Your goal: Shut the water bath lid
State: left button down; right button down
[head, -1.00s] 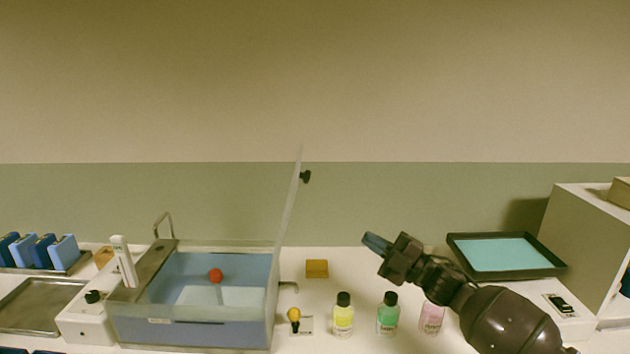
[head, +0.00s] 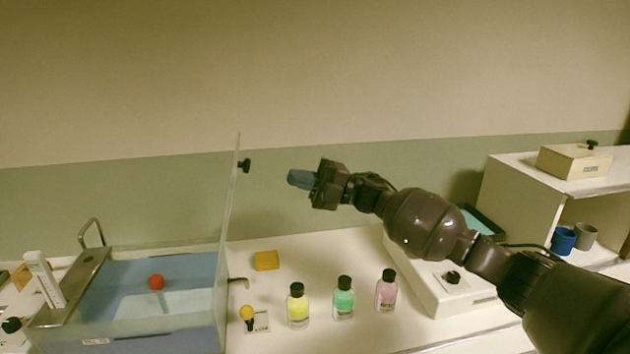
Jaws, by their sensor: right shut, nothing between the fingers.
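The water bath (head: 150,340) stands at the lower left with blue water and a red ball (head: 156,282) in it. Its clear lid (head: 230,190) stands upright, open, along the bath's right side. A black knob (head: 244,165) sits on the lid's right face near the top. My right gripper (head: 292,178) is shut and empty, to the right of the knob and slightly lower in the picture, with a gap between them. Its fingers point left toward the lid. My left gripper is not in view.
Yellow (head: 298,308), green (head: 343,300) and pink (head: 386,292) bottles stand in a row on the bench, right of the bath. A yellow block (head: 266,260) lies behind them. A shelf unit (head: 520,185) with a box (head: 574,161) on top stands at the right.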

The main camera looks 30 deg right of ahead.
jog(key=x, duration=0.7)
jog(key=shift+a+p, duration=0.35)
jog(key=shift+p, duration=0.05)
jog(key=shift+w, duration=0.1)
